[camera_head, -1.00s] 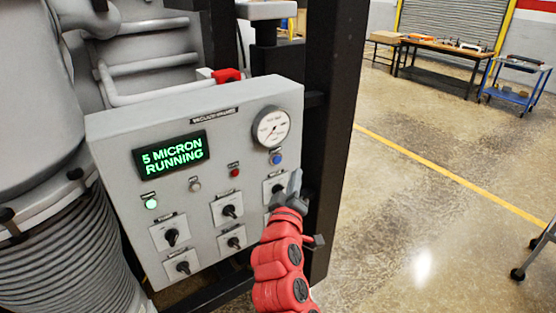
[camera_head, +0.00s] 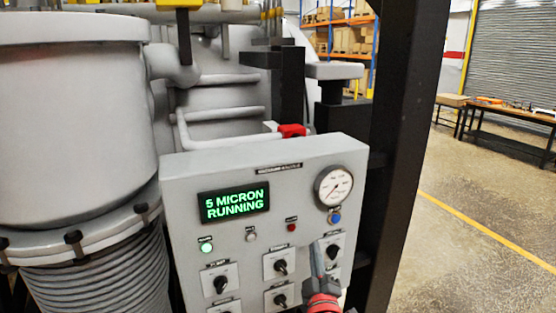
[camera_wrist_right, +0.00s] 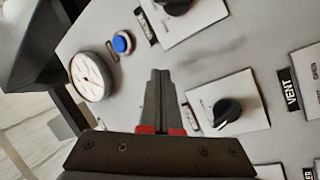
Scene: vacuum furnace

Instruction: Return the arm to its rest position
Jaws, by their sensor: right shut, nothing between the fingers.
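My right gripper (camera_head: 318,250) is in front of the lower right of the grey control panel (camera_head: 300,175), near a black knob. Its dark fingers (camera_wrist_right: 158,90) are together and empty in the right wrist view. There, a knob on a white plate (camera_wrist_right: 228,112) is right of the fingers, and the gauge (camera_wrist_right: 93,76) and blue button (camera_wrist_right: 122,43) are to the upper left. I cannot tell how far the fingertips are from the panel. Only a little of my red right arm (camera_head: 322,303) shows. My left gripper is not in view.
The panel display (camera_head: 234,202) reads "5 MICRON RUNNING" and a green lamp (camera_head: 207,247) is lit. A black upright post (camera_head: 400,150) stands right of the panel. A large grey vessel (camera_head: 75,130) is on the left. Open floor (camera_head: 470,260) and a workbench (camera_head: 505,130) are to the right.

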